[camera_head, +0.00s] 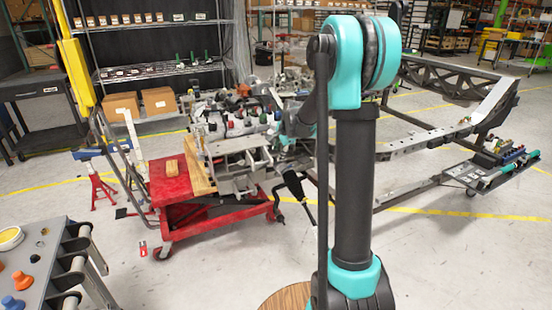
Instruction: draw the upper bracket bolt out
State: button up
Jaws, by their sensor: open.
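The chassis frame (420,142) stands behind my arm, its rails running to the right. Engine and bracket parts (240,112) crowd its left end. I cannot make out the upper bracket bolt; it is too small or hidden. My teal and black arm stands upright right of centre and covers part of the chassis. I cannot make out my gripper, and the arm may be hiding it. I cannot tell how it lies relative to the bolt.
A red lift cart (182,188) stands under the engine parts, with a red jack stand (102,192) to its left. A grey tool cart (45,262) fills the lower left. A tool tray (468,174) sits at the right. The floor in front is mostly clear.

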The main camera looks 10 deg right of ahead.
aim_at(276, 161)
jog(key=shift+x, duration=2.5)
grip_shut()
